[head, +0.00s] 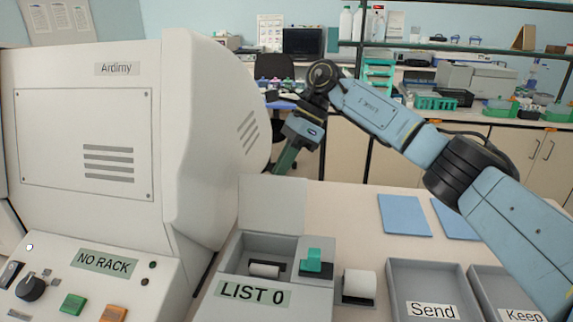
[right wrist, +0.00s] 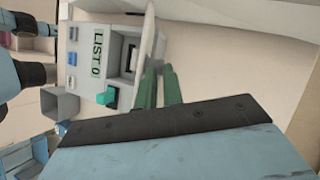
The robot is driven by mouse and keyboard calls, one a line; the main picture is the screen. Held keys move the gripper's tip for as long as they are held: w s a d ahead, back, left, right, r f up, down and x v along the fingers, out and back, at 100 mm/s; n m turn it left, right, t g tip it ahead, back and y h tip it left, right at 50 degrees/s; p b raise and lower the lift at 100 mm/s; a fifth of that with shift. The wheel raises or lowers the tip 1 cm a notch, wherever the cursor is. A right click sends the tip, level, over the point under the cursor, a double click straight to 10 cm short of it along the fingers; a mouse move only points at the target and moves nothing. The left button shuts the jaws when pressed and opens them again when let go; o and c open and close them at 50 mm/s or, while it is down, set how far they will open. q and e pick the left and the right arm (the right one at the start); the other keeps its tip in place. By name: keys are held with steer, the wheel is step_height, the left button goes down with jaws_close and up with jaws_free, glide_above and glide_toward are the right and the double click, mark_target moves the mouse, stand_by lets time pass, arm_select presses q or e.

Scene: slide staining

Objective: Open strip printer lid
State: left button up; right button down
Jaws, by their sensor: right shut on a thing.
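The strip printer (head: 317,297), labelled "LIST 0", stands at the front centre in the head view. Its lid (head: 272,206) is raised about upright at the back, leaving the bay open with a white roll (head: 265,270) inside. The printer (right wrist: 113,55) also shows sideways in the right wrist view, with the lid (right wrist: 149,38) edge-on. My right gripper (head: 284,168) is at the lid's top edge, shut on it; its fingertips are partly hidden behind the lid. Its green fingers (right wrist: 160,82) show close by the lid. My left gripper is not in view.
A large white machine (head: 84,135) labelled "Ardimy" stands close on the left. A teal part (head: 313,262) and a paper roll (head: 359,284) are at the printer's right. Trays marked "Send" (head: 426,270) and "Keep" (head: 490,290) follow. Blue pads (head: 404,215) lie behind.

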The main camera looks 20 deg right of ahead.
mark_target(280, 184)
steer(key=shift+g+h, duration=0.3)
steer(key=f, duration=0.4)
steer(key=shift+s+a+f, duration=0.1)
steer(key=shift+s+a, duration=0.2)
steer(key=shift+a, duration=0.1)
steer(key=c, duration=1.3)
jaws_free()
steer(key=shift+w+f, duration=0.2)
steer(key=shift+w, duration=0.1)
steer(key=shift+t, duration=0.4)
steer(key=v, duration=0.6)
steer(key=p+v, duration=0.1)
steer(key=v, duration=1)
steer(key=shift+w+a+r+p, duration=0.2)
steer(key=shift+w+r+p, duration=0.2)
steer(key=shift+w+r, duration=0.05)
